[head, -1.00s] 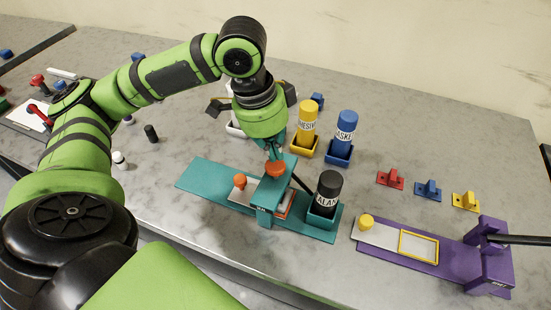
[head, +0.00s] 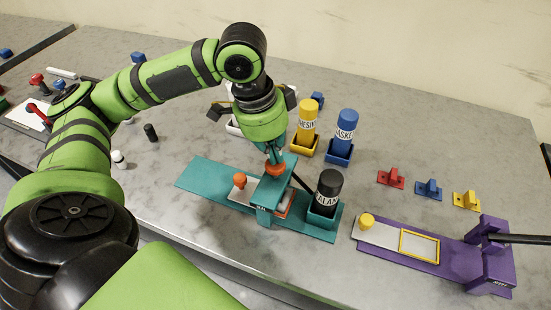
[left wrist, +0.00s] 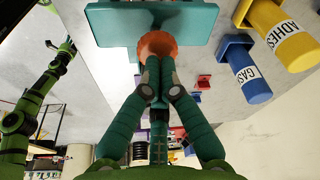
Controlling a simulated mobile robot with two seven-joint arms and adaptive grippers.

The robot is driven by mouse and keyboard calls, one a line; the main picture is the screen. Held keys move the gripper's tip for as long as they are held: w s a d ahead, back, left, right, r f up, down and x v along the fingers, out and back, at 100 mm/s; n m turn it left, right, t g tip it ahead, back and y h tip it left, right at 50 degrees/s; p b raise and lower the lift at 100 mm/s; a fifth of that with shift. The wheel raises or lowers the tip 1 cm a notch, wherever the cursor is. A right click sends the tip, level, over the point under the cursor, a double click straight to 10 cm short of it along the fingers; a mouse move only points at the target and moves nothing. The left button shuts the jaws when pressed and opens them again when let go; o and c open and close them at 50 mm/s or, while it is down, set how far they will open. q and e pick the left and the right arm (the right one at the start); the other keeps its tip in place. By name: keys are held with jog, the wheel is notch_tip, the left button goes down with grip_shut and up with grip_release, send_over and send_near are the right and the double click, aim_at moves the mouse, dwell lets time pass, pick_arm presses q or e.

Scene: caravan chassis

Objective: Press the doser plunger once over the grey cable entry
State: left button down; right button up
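The teal doser station (head: 210,183) stands on the worktop, with an orange plunger knob (head: 275,167) on top of its bridge. The knob also shows in the left wrist view (left wrist: 157,44). My left gripper (head: 274,156) points down at the knob. Its fingertips are together against or very near the knob; exact contact cannot be told. A grey slide (head: 245,196) with an orange handle knob (head: 239,181) runs under the bridge. An orange-edged part shows beneath the bridge; the grey cable entry cannot be made out.
A black-capped bottle (head: 328,190) stands in a teal holder at the station's right end. Yellow (head: 307,120) and blue (head: 345,130) bottles stand behind. A purple station (head: 450,262) is at right. Small red, blue and yellow pieces lie behind it.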

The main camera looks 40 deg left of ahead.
pick_arm(q)
jog(key=shift+f+b, duration=0.3)
jog(key=shift+f, duration=0.85)
notch_tip(320, 180, up, 9)
jog(key=p, duration=1.2)
dwell(0.7)
